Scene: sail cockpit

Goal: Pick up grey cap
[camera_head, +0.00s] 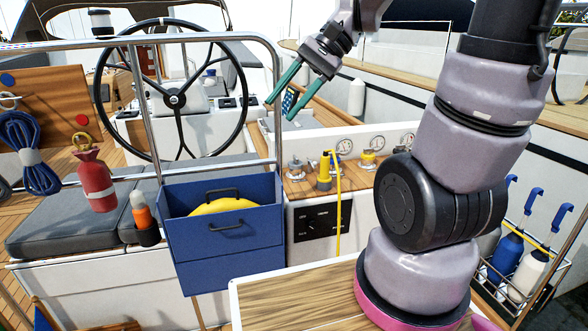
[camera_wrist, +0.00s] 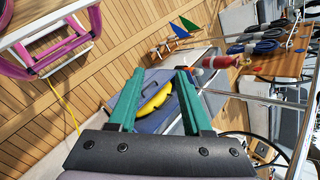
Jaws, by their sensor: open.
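A grey cap (camera_head: 296,167) sits on a round fitting at the left end of the wooden-topped counter in the head view. A second greyish fitting (camera_head: 408,140) stands further right on the same counter, partly behind my arm. My gripper (camera_head: 281,109) is open, with its green fingers high above and left of the counter, well apart from the caps. The gripper also shows in the wrist view (camera_wrist: 158,72), with nothing held between its fingers. I cannot make out the grey cap in the wrist view.
A yellow fitting with a yellow hose (camera_head: 324,172) stands beside the grey cap, and a yellow cap (camera_head: 367,158) further right. A blue box (camera_head: 222,262) hangs on the steel rail (camera_head: 278,130) left of the counter. The steering wheel (camera_head: 172,95) stands behind.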

